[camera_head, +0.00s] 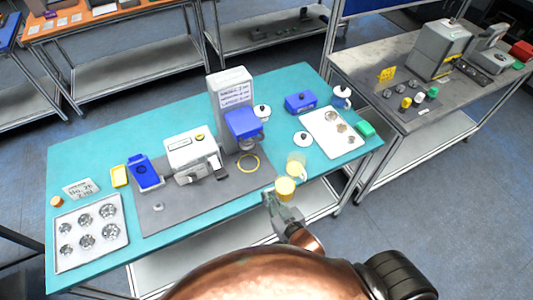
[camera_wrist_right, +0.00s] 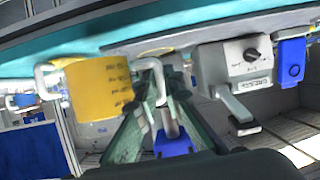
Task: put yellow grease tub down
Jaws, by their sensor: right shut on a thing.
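The yellow grease tub (camera_head: 285,189) is a small yellow cylinder with a pale top, at the front edge of the table in the head view. In the right wrist view the tub (camera_wrist_right: 101,90) shows dark print and a white handle. My right gripper (camera_head: 271,198) is at its left side, and in the wrist view the fingers (camera_wrist_right: 150,90) are shut on the handle. The tub seems held up near the edge; any gap below it cannot be told. A yellow ring (camera_head: 248,163) lies on the grey mat (camera_head: 225,185). My left gripper is not in view.
A pale yellowish cup (camera_head: 296,164) stands just behind the tub. A grey machine with a blue head (camera_head: 240,122) and a white machine (camera_head: 192,151) stand to the left. A white tray (camera_head: 333,130) is at the right. The mat's front part is mostly bare.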

